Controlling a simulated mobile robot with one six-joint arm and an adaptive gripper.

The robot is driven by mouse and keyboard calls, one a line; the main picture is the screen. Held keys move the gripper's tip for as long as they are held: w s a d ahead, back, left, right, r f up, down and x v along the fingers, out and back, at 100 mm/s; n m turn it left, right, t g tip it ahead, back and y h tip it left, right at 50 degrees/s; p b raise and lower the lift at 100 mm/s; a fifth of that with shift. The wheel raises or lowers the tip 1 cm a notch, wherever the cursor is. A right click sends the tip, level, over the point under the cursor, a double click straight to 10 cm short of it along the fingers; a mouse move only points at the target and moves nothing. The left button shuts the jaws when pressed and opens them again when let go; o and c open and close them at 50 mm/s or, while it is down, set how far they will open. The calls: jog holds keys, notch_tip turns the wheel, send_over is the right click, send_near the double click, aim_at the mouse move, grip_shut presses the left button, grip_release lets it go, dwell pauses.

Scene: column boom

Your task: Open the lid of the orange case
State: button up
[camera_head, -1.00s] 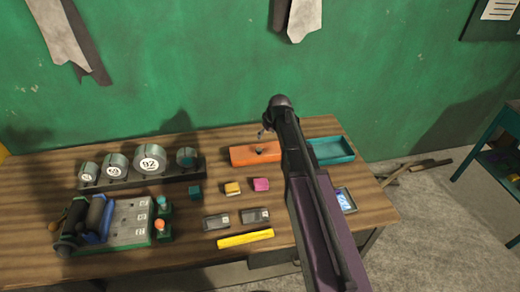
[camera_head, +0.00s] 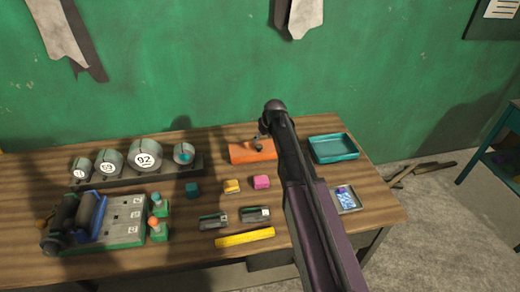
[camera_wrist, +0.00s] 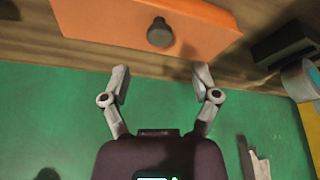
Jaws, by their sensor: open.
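The orange case (camera_head: 250,152) lies near the back edge of the table, partly hidden behind my arm in the head view. In the wrist view the orange case (camera_wrist: 100,22) fills the top, with a dark round knob (camera_wrist: 160,33) on its surface. Its lid looks closed. My gripper (camera_wrist: 160,80) is open and empty, its two fingers apart and short of the knob, one towards each side of it. In the head view my gripper is mostly hidden behind my arm, beside the case.
A teal tray (camera_head: 334,148) stands right of my arm. A rack of round weights (camera_head: 137,170) stands at the back left. The green wall is close behind.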

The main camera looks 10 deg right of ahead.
aim_at(259, 146)
jog(key=shift+b+x, duration=2.55)
jog(key=shift+x, duration=0.5)
jog(key=shift+c, duration=0.3)
grip_shut()
